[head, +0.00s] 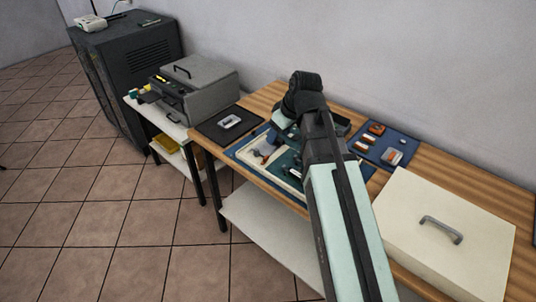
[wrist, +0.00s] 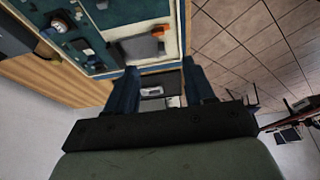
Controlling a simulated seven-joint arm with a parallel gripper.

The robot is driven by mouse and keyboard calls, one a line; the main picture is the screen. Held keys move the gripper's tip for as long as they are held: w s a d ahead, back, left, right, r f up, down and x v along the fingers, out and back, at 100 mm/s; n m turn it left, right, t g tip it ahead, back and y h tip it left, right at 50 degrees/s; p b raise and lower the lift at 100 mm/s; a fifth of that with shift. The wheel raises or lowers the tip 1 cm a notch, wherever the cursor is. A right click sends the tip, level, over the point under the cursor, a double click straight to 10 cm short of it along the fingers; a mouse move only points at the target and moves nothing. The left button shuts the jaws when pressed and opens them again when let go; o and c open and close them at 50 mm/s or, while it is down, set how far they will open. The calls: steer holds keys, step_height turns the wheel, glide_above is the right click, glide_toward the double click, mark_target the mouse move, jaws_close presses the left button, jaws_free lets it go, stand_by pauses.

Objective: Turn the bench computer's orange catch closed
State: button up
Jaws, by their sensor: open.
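The bench computer (head: 240,152) is an open, shallow case with a blue edge, a pale interior and green boards, lying on the wooden bench. My arm hides much of it in the head view. In the wrist view the computer (wrist: 104,63) fills the top left.
A black mat (head: 214,134) with a small grey device lies left of the computer. A blue mat (head: 371,157) with orange-marked parts lies right. A cream box (head: 450,225) with a handle fills the bench's near right. A grey case (head: 205,95) stands on a side table.

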mark_target(266, 157)
steer(key=shift+d+x, duration=0.15)
steer(key=shift+x, duration=3.1)
steer(key=shift+d+x, duration=0.1)
steer(key=shift+x, duration=3.15)
steer(key=shift+s+f, duration=0.15)
steer(key=shift+c, duration=0.5)
jaws_close()
